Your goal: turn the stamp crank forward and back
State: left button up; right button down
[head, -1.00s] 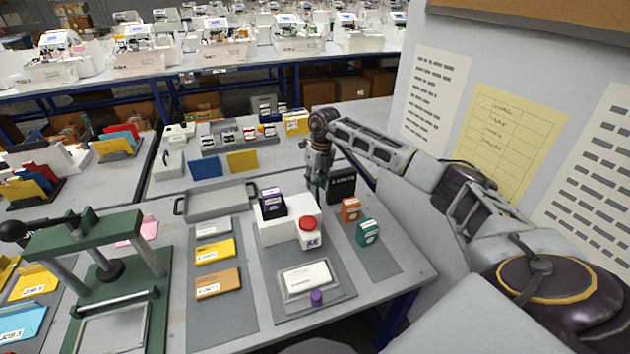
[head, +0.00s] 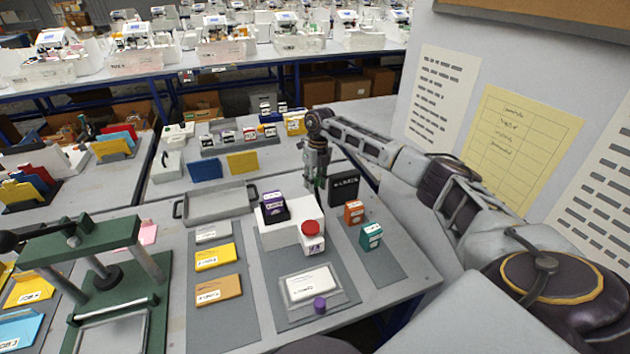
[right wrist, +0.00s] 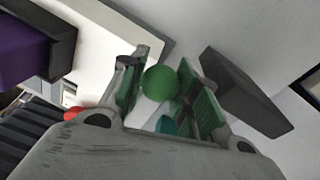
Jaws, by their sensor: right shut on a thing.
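The white stamp machine (head: 283,233) stands on a grey mat, with a purple block in a black holder (head: 274,209) on top and a red round button (head: 310,228) at its front. My right gripper (head: 315,182) points down at the machine's back right side. In the right wrist view its fingers (right wrist: 165,75) are shut on a round green knob (right wrist: 160,84), which I take for the crank's handle. The crank's arm is hidden, so its angle cannot be told. My left gripper is not in view.
A black box (head: 344,188) stands close to the right of my gripper. Orange (head: 354,212) and teal (head: 371,236) blocks stand right of the machine. A card in a clear tray (head: 308,286) and a purple cap (head: 320,305) lie in front. A green press (head: 110,265) stands at left.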

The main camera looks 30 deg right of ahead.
jog(key=shift+w, duration=0.2)
jog(key=shift+f, duration=0.1)
jog(key=c, duration=1.3)
grip_release()
jog(key=shift+o, duration=1.2)
jog(key=shift+w+f, duration=0.1)
jog(key=shift+d, duration=0.1)
jog(key=shift+r, duration=0.55)
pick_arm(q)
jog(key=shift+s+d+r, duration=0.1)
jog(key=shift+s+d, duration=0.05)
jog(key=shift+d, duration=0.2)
pick_arm(e)
jog(key=r, duration=0.3)
jog(key=d+r, duration=0.1)
jog(key=r, duration=0.3)
jog(key=w+r, duration=0.1)
jog(key=r, duration=0.2)
jog(key=shift+w+d+r, duration=0.1)
jog(key=shift+d+r, duration=0.15)
jog(key=shift+r, duration=0.15)
